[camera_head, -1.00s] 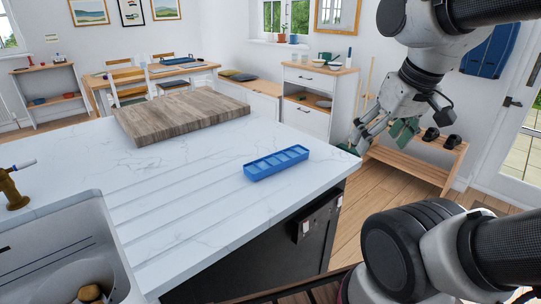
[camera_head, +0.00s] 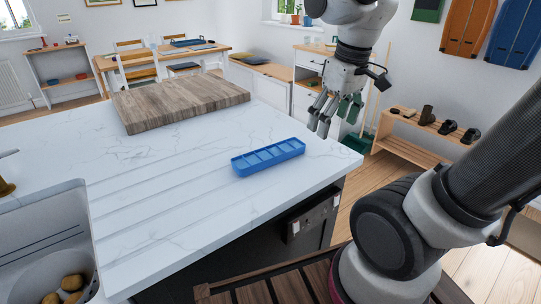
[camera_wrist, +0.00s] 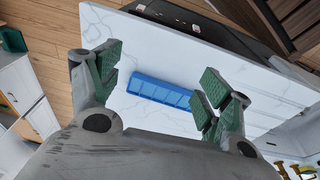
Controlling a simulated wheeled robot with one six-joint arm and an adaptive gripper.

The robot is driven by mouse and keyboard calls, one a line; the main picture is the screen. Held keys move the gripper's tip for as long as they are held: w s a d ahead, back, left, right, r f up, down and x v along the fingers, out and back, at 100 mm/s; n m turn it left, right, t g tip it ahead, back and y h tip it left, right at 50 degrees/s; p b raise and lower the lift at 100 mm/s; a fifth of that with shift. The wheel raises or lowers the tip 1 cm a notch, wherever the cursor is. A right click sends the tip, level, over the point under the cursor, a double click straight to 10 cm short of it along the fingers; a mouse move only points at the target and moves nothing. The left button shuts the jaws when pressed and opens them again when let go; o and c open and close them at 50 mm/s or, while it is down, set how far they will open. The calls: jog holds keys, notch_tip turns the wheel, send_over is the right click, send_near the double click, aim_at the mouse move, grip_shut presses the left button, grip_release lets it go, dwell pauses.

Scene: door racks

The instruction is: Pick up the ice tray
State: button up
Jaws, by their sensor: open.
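The blue ice tray (camera_head: 268,157) lies flat on the white marble counter (camera_head: 200,170), near its right edge. It is long and narrow with a row of compartments. My gripper (camera_head: 326,115) hangs above and behind the tray to the right in the head view, near the counter's right corner, apart from the tray. In the wrist view the ice tray (camera_wrist: 160,93) shows below and between the two green-padded fingers of my gripper (camera_wrist: 158,82). The gripper is open and empty.
A wooden board (camera_head: 180,101) lies on the counter behind the tray. A sink (camera_head: 45,245) with several round brown items is at the left front. The counter around the tray is clear. A shoe bench (camera_head: 412,140) stands beyond the counter at right.

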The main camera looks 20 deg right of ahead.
jog(key=w+a+f+n+g, duration=0.2)
jog(key=w+a+f+n, duration=0.2)
jog(key=w+a+n, duration=0.3)
jog(key=n, duration=0.8)
send_over(270, 151)
jog(key=shift+s+f, duration=0.25)
jog(key=shift+f, duration=0.95)
jog(key=shift+w+a+f+n, duration=0.2)
jog(key=shift+w+n, duration=0.1)
jog(key=shift+n, duration=0.7)
jog(key=f, duration=0.7)
jog(key=shift+s+d+f, duration=0.15)
jog(key=shift+s+f, duration=0.05)
jog(key=c, duration=1.3)
